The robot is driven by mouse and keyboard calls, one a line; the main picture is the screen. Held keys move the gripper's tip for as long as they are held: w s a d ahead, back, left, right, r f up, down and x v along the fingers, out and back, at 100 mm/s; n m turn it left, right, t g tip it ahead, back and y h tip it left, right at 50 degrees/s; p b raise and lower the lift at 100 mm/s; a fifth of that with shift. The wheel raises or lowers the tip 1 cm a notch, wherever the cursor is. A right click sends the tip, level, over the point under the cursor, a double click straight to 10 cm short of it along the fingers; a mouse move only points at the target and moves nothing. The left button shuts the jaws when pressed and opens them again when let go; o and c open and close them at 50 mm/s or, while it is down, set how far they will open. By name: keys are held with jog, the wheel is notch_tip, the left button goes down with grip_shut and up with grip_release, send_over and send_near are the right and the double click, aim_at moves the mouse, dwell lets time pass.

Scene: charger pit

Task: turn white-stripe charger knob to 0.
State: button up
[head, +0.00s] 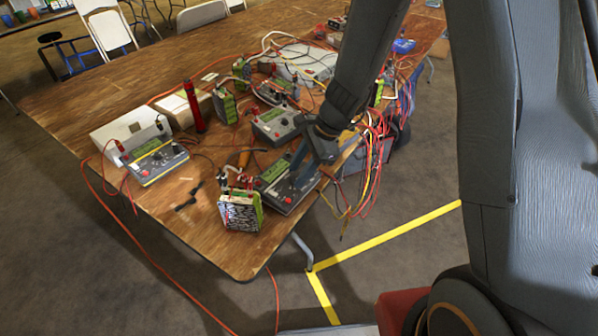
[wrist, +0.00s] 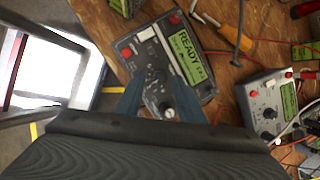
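In the head view this charger (head: 283,196) is at the table's front edge, partly hidden by my gripper (head: 297,165).
Other chargers stand close by: one with a yellow stripe (head: 156,158) at left, another (head: 275,125) behind. A battery pack (head: 240,212) is beside the charger. An orange-handled screwdriver (wrist: 232,36) lies near it. Many loose cables (head: 372,155) hang at right.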

jog(key=shift+a+f, duration=0.1)
jog(key=shift+f, duration=0.25)
grip_shut()
jog(key=shift+s, duration=0.1)
